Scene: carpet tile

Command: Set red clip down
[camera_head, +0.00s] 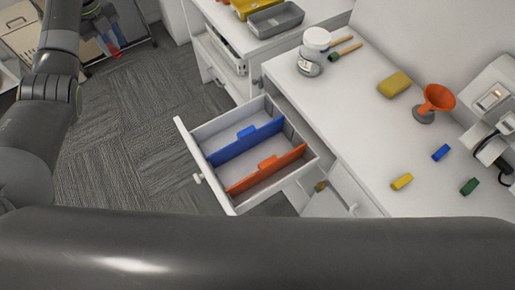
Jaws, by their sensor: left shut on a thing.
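I cannot make out a red clip in the head view. A yellow clip (402,181), a blue clip (441,152) and a green clip (469,186) lie apart on the white counter at the right. An open drawer (188,140) in the middle has a blue divider (232,144) and an orange-red divider (250,176), each with a matching tab. Dark arm links of mine show at the left edge and across the bottom. I see no fingers of either gripper, so what they hold is hidden.
An orange funnel (437,98) on a dark base, a yellow sponge (394,84), white jars (316,38) and green-tipped brushes (345,50) stand or lie on the counter. A white machine (492,98) is at the right edge. The counter is clear between the drawer and the clips.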

